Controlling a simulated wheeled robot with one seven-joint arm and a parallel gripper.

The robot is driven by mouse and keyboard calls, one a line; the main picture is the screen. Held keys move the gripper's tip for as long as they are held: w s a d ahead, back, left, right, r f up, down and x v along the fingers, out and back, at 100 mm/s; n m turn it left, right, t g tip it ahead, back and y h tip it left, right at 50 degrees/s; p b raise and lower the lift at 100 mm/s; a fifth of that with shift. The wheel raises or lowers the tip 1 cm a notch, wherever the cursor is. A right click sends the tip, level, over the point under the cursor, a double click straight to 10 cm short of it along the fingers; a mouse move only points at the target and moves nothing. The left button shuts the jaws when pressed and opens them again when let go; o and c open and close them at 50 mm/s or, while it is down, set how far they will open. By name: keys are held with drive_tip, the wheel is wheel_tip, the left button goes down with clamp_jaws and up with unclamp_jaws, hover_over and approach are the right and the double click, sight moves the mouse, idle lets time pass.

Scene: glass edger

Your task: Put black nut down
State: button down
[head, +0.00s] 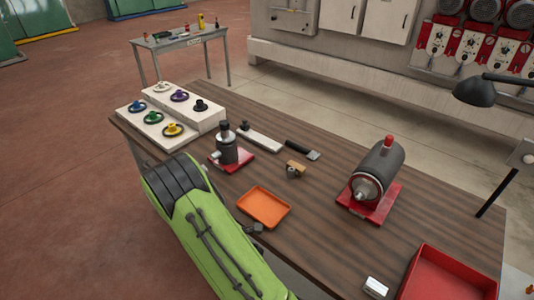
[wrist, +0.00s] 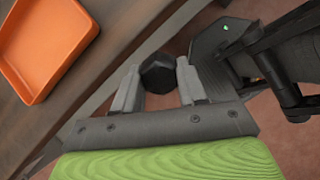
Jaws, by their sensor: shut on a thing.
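The black nut (wrist: 158,75) is a dark faceted piece between the two grey fingers of my gripper (wrist: 157,84) in the wrist view. My gripper is shut on it, with a finger on each side. The nut is held near the table edge, apart from the orange tray (wrist: 45,45) at the upper left of that view. In the head view the same shallow orange tray (head: 264,207) lies empty on the wooden table (head: 330,245). My green arm hides most of the gripper there, and I cannot make out the nut.
A black cylinder on a red base (head: 228,150) stands behind the tray. A brass-coloured piece (head: 294,170) and a dark motor on a red base (head: 374,180) are to its right. White stepped stand (head: 190,98) with coloured knobs is at far left. A red bin (head: 450,275) is front right.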

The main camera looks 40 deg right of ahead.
drive_tip(key=d+m+y, duration=0.1)
drive_tip(key=s+m+y, duration=0.1)
drive_tip(key=m, duration=0.1)
drive_tip(key=s+d+m, duration=0.1)
drive_tip(key=shift+d+f+m+g+y, duration=0.3)
drive_tip(key=shift+d+f+y, duration=0.05)
drive_tip(key=shift+f+y, duration=0.05)
drive_tip(key=d+m, duration=0.1)
drive_tip(key=d+r+m+y, duration=0.1)
drive_tip(key=m, duration=0.1)
drive_tip(key=shift+s+d+y+p, duration=0.1)
drive_tip(key=shift+s+y+p, duration=0.05)
drive_tip(key=shift+y+p, duration=0.15)
wheel_tip(320, 180, up, 8)
drive_tip(key=m+t+y, duration=0.1)
drive_tip(key=m+t, duration=0.2)
drive_tip(key=m, duration=0.5)
hover_over(296, 237)
wheel_tip(296, 237, down, 9)
drive_tip(key=shift+f+p, duration=0.1)
drive_tip(key=shift+p, duration=0.25)
drive_tip(key=c, duration=0.6)
unclamp_jaws()
drive_tip(key=shift+f, duration=0.1)
